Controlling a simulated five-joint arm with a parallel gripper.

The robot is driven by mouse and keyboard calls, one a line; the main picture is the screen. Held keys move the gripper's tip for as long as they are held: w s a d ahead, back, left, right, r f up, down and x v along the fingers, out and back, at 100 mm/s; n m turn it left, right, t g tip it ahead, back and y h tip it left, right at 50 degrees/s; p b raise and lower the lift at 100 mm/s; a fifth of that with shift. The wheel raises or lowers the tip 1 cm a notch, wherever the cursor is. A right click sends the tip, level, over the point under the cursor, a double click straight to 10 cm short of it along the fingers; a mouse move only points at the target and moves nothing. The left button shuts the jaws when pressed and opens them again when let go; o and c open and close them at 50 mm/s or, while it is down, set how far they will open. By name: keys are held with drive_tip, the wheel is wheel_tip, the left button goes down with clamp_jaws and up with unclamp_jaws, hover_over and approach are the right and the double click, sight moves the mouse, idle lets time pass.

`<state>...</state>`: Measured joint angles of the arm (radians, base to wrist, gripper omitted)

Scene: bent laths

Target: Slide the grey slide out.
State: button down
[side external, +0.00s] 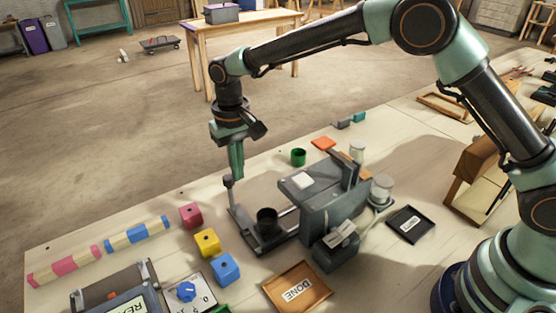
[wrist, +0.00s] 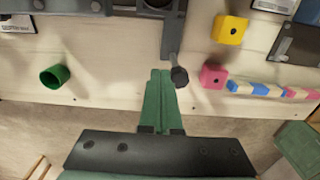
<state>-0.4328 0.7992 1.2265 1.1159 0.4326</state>
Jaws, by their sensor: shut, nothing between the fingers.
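The grey slide (side external: 243,228) sticks out of the left side of a grey machine (side external: 335,212). A dark cup (side external: 267,221) stands by its inner part. An upright post with a dark knob (side external: 228,182) rises at the slide's outer end. In the wrist view the slide (wrist: 170,35) comes in from the top, with the knob (wrist: 179,77) at its near end. My gripper (side external: 237,174) points down with its green fingers shut and empty, right beside the knob. In the wrist view the fingertips (wrist: 160,74) lie just left of the knob; I cannot tell whether they touch it.
Pink (side external: 191,215), yellow (side external: 207,242) and blue (side external: 225,268) cubes lie left of the slide. A green cup (side external: 298,157) stands behind the machine. A DONE tray (side external: 297,287) lies in front. Striped bars (side external: 136,234) lie further left.

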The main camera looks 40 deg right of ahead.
wheel_tip(320, 180, up, 6)
drive_tip(key=d, duration=0.1)
idle(1.3)
